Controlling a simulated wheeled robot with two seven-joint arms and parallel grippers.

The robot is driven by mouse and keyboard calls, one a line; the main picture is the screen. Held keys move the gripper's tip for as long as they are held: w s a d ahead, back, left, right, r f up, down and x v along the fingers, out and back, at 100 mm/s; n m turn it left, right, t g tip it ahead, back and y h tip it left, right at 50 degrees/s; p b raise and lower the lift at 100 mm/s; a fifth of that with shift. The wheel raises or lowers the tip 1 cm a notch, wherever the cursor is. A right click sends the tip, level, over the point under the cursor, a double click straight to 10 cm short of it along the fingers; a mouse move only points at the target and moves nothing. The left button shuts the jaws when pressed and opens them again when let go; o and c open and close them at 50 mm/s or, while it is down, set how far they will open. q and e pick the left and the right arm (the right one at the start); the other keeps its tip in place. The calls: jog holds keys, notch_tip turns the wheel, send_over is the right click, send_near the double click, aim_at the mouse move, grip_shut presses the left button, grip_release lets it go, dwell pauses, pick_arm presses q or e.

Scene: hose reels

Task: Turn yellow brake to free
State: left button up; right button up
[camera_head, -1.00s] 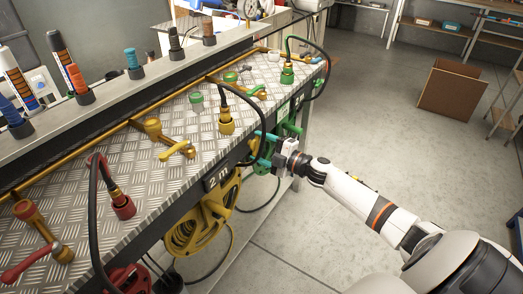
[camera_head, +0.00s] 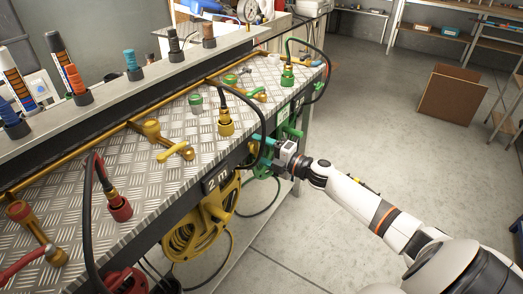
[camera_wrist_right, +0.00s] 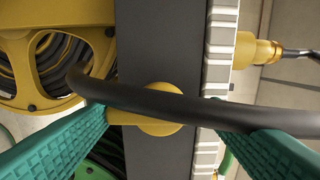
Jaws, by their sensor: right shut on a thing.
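The yellow brake (camera_wrist_right: 158,112) is a rounded knob with a short bar, on the dark front face of the bench in the right wrist view. In the head view my right gripper (camera_head: 264,149) reaches the bench front from the right, beside the yellow hose reel (camera_head: 200,228); the brake is mostly hidden there. My left gripper is not in view.
The metal-topped bench (camera_head: 160,190) carries yellow, red and green valves and couplings. The black hose (camera_head: 262,118) loops over its front edge near my gripper. Open floor (camera_head: 380,150) lies right.

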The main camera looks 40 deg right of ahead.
jog(key=shift+f, duration=0.1)
jog(key=o, duration=1)
jog(key=v, duration=1.2)
jog(key=shift+b, duration=0.3)
